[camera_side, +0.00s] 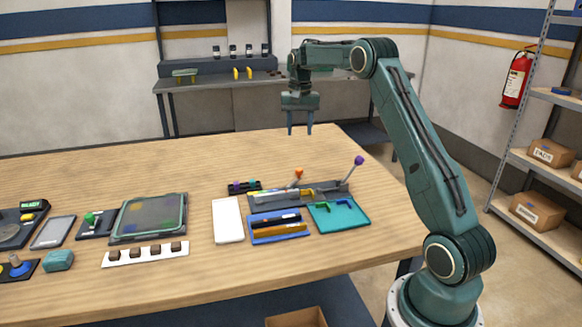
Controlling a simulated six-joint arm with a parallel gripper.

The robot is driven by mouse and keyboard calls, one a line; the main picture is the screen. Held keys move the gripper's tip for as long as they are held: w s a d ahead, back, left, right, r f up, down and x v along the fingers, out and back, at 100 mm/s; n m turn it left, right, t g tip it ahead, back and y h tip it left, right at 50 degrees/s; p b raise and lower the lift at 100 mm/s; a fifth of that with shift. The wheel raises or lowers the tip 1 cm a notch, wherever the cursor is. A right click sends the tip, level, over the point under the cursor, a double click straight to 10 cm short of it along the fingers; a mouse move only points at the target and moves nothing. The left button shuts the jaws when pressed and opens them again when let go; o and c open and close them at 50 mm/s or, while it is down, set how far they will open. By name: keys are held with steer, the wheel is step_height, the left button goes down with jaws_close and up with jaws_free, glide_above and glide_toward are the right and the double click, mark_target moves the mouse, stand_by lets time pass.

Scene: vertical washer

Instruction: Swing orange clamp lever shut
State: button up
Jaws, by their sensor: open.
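The clamp lever with an orange knob (298,173) stands on a grey fixture (318,190) right of the table's middle. The lever is raised and leans slightly; I cannot tell its exact angle. A second lever with a purple knob (358,160) rises at the right end of the same fixture. My gripper (300,130) hangs above the table behind the fixture, pointing down. Its two fingers are apart with nothing between them. It is clear of both levers.
A blue tray (280,238) with bars and a teal tray (345,222) lie in front of the fixture. A white plate (228,220) lies to their left. A dark block (243,187) sits by the fixture's left end.

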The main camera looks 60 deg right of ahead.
mark_target(299, 169)
step_height(299, 169, down, 14)
steer(key=shift+r, duration=0.15)
stand_by(0.7)
steer(key=shift+c, duration=0.3)
jaws_close()
